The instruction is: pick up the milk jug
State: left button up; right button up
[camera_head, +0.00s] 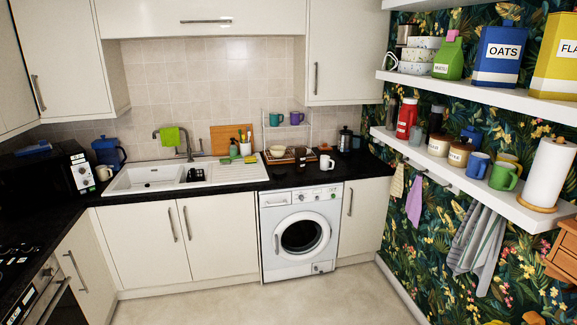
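A small white jug-like vessel (326,162) stands upright on the black worktop above the washing machine; it may be the milk jug, but it is too small to be sure. A dark brown vessel (300,157) stands just left of it. A green carton (449,57) with a white label stands on the upper right shelf; its label is too small to read surely. Neither of my grippers is in view, and nothing is seen touching these things.
The black worktop (280,178) also bears a sink (150,178), a steel canister (345,139) and a small rack with mugs. A microwave (40,175) stands at left. Shelves (470,185) with mugs and jars jut out at right. The floor (260,304) in front is clear.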

aim_at(326, 160)
jog(key=i, duration=1.95)
jog(key=z, duration=0.35)
